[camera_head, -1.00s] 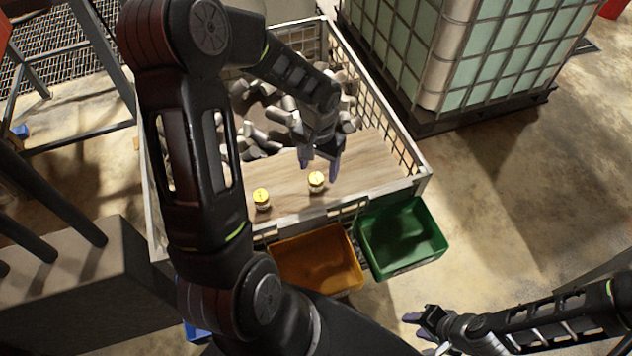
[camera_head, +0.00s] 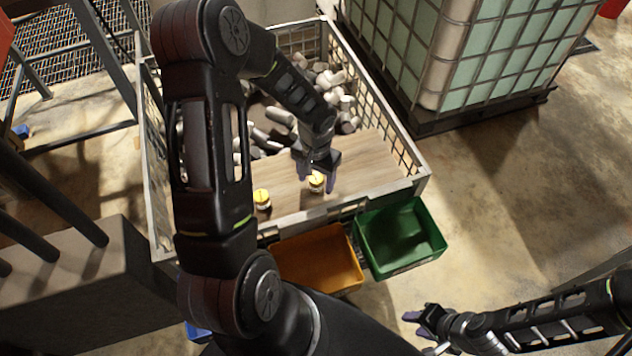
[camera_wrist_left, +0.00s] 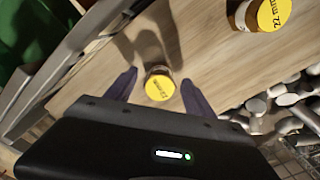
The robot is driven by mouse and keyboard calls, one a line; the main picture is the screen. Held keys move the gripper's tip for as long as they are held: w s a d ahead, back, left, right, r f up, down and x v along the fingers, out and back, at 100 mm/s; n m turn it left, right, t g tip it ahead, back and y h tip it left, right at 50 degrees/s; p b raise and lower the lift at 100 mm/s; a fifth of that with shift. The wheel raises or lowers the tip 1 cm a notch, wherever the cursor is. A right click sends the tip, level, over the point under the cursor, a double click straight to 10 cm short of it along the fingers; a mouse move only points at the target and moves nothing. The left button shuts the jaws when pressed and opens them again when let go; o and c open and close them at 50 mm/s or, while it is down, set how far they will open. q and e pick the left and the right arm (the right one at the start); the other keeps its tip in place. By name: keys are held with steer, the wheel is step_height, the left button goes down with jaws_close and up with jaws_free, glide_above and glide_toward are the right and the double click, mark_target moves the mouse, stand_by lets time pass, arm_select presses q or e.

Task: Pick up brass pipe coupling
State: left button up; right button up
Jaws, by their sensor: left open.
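Two brass pipe couplings with yellow caps stand on a wooden board in the wire cage. One coupling (camera_head: 316,181) is just below my left gripper (camera_head: 317,174); in the left wrist view this coupling (camera_wrist_left: 160,86) shows between the two fingertips. The other coupling (camera_head: 262,199) stands to the left, and in the left wrist view (camera_wrist_left: 262,14) it is at the top, its cap marked "22 mm". My left gripper (camera_wrist_left: 160,90) is open, its fingers either side of the nearer coupling; contact cannot be made out. My right gripper (camera_head: 421,324) is low on the right, away from the cage.
The cage (camera_head: 418,176) has raised mesh walls around the wooden board (camera_head: 370,160). Several grey metal fittings (camera_head: 345,110) lie piled behind it. An orange bin (camera_head: 320,262) and a green bin (camera_head: 402,238) sit at its front. A caged tank (camera_head: 480,60) stands behind right.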

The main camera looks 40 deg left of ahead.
stand_by(0.4)
arm_select(q)
jaws_close()
stand_by(0.5)
